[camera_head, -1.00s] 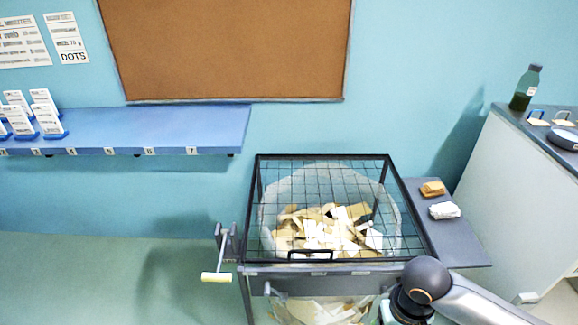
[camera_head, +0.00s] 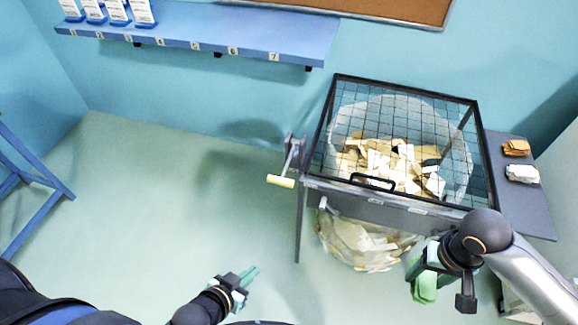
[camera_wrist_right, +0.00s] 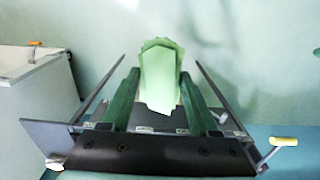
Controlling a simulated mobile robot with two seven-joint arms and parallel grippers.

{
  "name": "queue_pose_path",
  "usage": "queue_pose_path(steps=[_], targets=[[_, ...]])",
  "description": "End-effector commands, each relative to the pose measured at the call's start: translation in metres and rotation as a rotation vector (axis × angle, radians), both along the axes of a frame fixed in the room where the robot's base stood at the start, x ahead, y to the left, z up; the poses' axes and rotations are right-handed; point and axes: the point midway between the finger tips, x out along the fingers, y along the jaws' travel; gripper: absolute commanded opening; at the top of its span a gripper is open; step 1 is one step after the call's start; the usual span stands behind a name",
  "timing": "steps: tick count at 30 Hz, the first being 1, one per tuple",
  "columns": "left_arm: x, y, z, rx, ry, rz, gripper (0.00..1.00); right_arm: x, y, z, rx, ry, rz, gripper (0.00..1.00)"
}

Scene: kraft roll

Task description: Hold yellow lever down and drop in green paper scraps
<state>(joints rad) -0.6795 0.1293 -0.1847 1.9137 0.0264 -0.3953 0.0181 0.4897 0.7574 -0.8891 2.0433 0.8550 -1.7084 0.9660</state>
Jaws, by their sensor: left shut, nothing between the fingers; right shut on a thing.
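The yellow lever (camera_head: 281,181) is a pale yellow handle on a grey crank at the left side of the bin stand; no gripper touches it. It also shows at the lower right in the right wrist view (camera_wrist_right: 284,141). The green paper scraps (camera_head: 425,288) are a small stack, held between the green fingers of my right gripper (camera_wrist_right: 160,78), in front of the stand's right side. My left gripper (camera_head: 250,274) is shut and empty, low over the floor, below and left of the lever. The bin's black mesh lid (camera_head: 400,130) lies closed over cream scraps (camera_head: 390,165).
A clear bag of pale scraps (camera_head: 365,245) hangs under the stand. A grey side shelf (camera_head: 535,215) holds an orange stack (camera_head: 516,148) and a white stack (camera_head: 522,173). A blue wall shelf (camera_head: 200,30) is at the back.

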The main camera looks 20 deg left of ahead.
Motion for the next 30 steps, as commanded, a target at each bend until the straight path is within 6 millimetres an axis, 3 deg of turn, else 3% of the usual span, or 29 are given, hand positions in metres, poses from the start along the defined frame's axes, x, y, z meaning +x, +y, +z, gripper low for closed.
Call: queue_pose_path(steps=[5, 24, 30], targets=[[0.0, 0.0, 0.0, 0.001, 0.0, -0.001, 0.0, 0.021, -0.004, 0.003, 0.001, -0.002, -0.004, 0.07], [0.001, 0.001, 0.0, 0.002, -0.002, -0.001, 0.0, 0.143, -0.032, 0.014, 0.001, -0.002, -0.004, 0.07], [0.001, 0.001, 0.0, 0.002, -0.002, -0.001, 0.0, 0.167, -0.037, 0.016, 0.002, -0.002, -0.001, 0.07]])
